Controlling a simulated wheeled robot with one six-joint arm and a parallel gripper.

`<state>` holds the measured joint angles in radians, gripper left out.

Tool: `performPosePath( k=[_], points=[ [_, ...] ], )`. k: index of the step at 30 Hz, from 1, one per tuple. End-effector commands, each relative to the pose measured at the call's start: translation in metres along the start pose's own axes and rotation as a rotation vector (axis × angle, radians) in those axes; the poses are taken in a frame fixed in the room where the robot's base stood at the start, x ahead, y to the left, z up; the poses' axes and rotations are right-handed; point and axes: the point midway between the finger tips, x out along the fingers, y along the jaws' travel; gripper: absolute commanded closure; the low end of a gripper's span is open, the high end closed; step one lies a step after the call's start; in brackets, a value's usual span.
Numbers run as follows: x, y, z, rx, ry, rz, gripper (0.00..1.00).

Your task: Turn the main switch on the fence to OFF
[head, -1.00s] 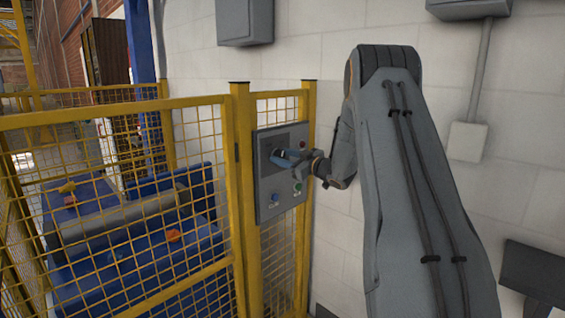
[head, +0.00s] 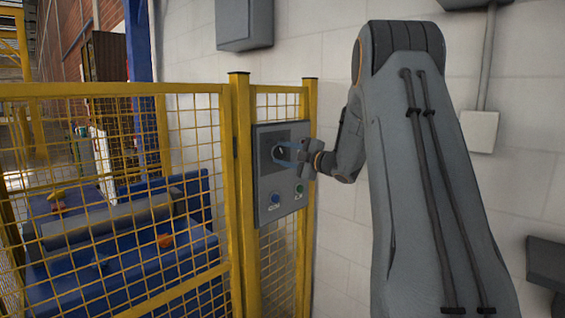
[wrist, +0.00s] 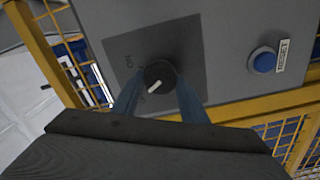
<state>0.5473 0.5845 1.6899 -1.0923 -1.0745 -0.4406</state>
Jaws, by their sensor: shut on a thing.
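The main switch is a dark round knob with a white pointer mark on the grey control panel (head: 267,215) on the yellow fence. In the wrist view the knob (wrist: 160,73) sits on a darker square plate, with a faint ON label to its left. Its white mark points toward the lower left of that picture. My gripper (head: 284,152) is at the panel, with its blue fingers on either side of the knob. In the wrist view my gripper (wrist: 160,92) is shut on the knob. A plate label for OFF cannot be made out.
A blue RESET button (wrist: 263,61) is beside the switch plate; a green button (head: 299,189) is lower right on the panel. A yellow fence post (head: 241,190) stands close left of the panel. Blue machinery (head: 130,255) lies behind the mesh. A white block wall is behind.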

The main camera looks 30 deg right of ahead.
Motion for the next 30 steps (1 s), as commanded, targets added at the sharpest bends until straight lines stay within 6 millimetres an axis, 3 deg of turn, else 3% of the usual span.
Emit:
performPosePath(
  k=[9, 24, 25, 27, 30],
  points=[
    [0.0000, -0.0018, 0.0007, -0.101, -0.001, -0.002, 0.83],
    [-0.0003, -0.0010, 0.0004, -0.116, -0.001, -0.002, 0.83],
    [-0.0003, -0.0010, 0.0004, -0.116, -0.001, -0.002, 0.55],
    [-0.0002, -0.0010, 0.0004, -0.116, -0.001, -0.002, 0.44],
    [-0.0002, -0.0008, 0.0003, -0.116, -0.001, -0.001, 0.42]
  ],
)
